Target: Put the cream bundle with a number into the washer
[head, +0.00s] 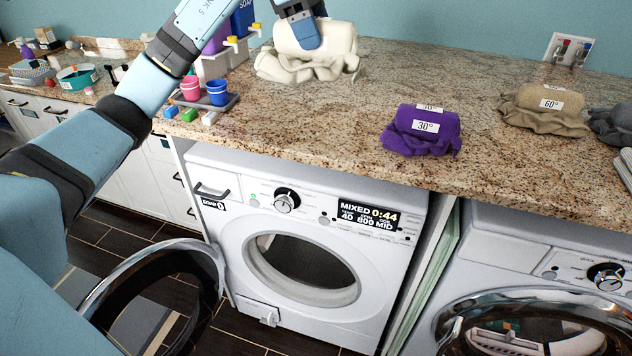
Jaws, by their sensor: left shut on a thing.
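The cream bundle (285,68) is on the granite counter at the back, near the top middle of the head view. My left gripper (306,40) comes down on it from above and is shut on it. No number shows on the side of the bundle that I see. The washer (240,220) stands under the counter with its round door (205,262) swung open to the left. Its drum opening is dark and looks empty. Its display reads MIXED 0:44. My right gripper is not in view.
A purple bundle (421,140) marked 30° and a tan bundle (545,120) marked 60° lie on the counter (330,130) at right. A tray (215,112) with pink and blue cups stands left of the cream bundle. A second machine (500,250) with a chrome door is at lower right.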

